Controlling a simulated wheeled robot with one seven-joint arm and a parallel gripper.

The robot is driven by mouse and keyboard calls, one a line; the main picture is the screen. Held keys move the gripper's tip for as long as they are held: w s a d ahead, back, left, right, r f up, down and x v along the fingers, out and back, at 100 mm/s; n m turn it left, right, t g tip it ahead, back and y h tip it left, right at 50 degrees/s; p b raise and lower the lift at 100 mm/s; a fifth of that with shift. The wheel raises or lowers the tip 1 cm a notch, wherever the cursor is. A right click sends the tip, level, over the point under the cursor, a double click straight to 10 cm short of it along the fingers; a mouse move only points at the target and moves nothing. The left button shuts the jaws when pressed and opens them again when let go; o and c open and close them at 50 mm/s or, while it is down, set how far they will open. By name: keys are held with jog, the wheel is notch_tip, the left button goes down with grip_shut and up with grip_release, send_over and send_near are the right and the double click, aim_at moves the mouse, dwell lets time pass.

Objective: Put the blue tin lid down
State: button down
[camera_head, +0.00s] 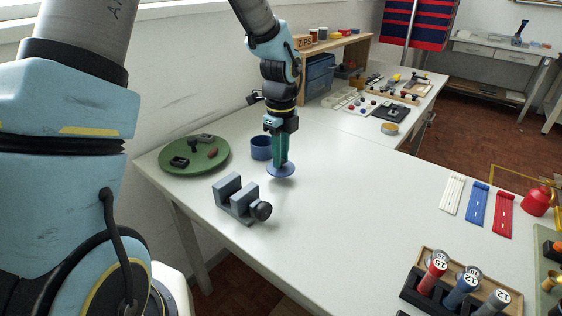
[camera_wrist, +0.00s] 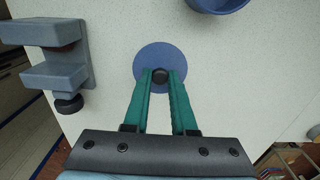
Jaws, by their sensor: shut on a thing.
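The blue tin lid (camera_head: 281,171) is a flat blue disc with a small dark knob in its middle. It is at or just above the white table; I cannot tell whether it touches. My gripper (camera_head: 281,163) points down over it, its green fingers shut on the knob. In the wrist view the lid (camera_wrist: 151,58) lies beyond the fingertips, and my gripper (camera_wrist: 161,76) has the knob between its tips. A round blue tin (camera_head: 261,148) stands just behind and left of the lid, and its edge shows at the top of the wrist view (camera_wrist: 218,4).
A grey vise-like block (camera_head: 238,200) stands left of and nearer than the lid. A green round tray (camera_head: 172,158) with small parts is at the far left. White table (camera_head: 345,190) to the right of the lid is clear. A rack of numbered handles (camera_head: 450,285) stands at the front right.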

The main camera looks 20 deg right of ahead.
jog(key=shift+f, duration=1)
jog(key=shift+f, duration=0.15)
jog(key=c, duration=0.7)
grip_release()
jog(key=shift+c, duration=0.2)
notch_tip(320, 180, up, 12)
jog(key=shift+r+b, duration=0.2)
jog(key=shift+b, duration=0.1)
